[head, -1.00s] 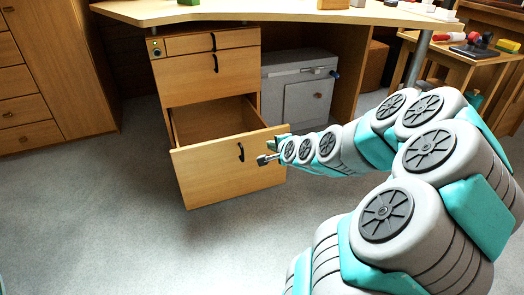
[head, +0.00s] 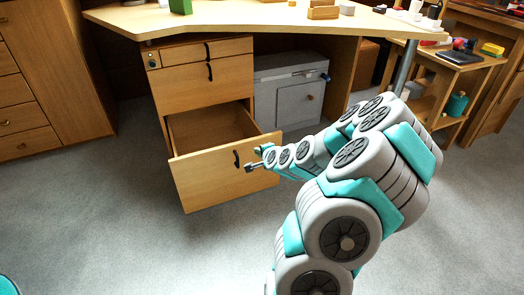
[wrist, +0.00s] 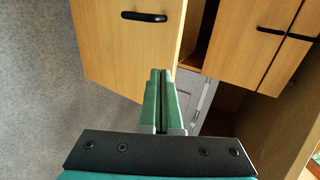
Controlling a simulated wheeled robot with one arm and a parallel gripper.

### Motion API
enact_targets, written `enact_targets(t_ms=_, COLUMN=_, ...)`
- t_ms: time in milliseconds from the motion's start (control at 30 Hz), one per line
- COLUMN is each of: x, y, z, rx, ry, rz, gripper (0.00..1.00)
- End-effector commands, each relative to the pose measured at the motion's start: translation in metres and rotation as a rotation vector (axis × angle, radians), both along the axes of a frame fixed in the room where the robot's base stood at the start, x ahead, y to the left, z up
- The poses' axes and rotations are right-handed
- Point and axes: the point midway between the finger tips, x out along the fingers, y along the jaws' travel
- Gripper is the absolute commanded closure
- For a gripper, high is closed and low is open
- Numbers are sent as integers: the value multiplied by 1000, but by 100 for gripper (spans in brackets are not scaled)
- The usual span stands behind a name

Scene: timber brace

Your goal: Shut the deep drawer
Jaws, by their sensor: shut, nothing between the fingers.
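The deep drawer (head: 215,182) is the bottom drawer of a wooden pedestal under the desk, and it stands pulled well out with its empty-looking inside showing. Its front has a dark handle (head: 236,159). In the wrist view the drawer front (wrist: 110,50) fills the upper left, with its handle (wrist: 144,16) at the top. My gripper (head: 255,159) is shut and empty, close to the right part of the drawer front, beside the handle. The shut fingers (wrist: 160,75) overlap the drawer front's edge in the wrist view; I cannot tell whether they touch it.
Two upper drawers (head: 205,85) of the pedestal are shut. A grey cabinet (head: 292,95) stands to the right under the desk (head: 260,17). A wooden cupboard (head: 50,70) stands at the left. The grey floor (head: 110,225) before the drawer is clear.

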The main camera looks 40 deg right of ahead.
Motion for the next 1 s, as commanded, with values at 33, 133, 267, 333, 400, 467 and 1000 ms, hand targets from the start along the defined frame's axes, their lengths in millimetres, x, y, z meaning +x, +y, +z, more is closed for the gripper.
enact_targets(t_ms=33, x=8, y=-1, z=-6, rx=-1, ry=1, rz=1, gripper=100)
enact_targets(t_ms=133, x=22, y=-3, z=-15, rx=-1, ry=2, rz=4, gripper=100)
enact_targets(t_ms=267, x=40, y=-10, z=-18, rx=-5, ry=-1, rz=0, gripper=100)
enact_targets(t_ms=333, x=48, y=-11, z=-18, rx=-4, ry=0, rz=2, gripper=100)
enact_targets(t_ms=400, x=55, y=-12, z=-18, rx=-2, ry=1, rz=2, gripper=100)
enact_targets(t_ms=467, x=59, y=-14, z=-19, rx=-2, ry=1, rz=0, gripper=100)
enact_targets(t_ms=1000, x=67, y=-16, z=-18, rx=0, ry=1, rz=-1, gripper=100)
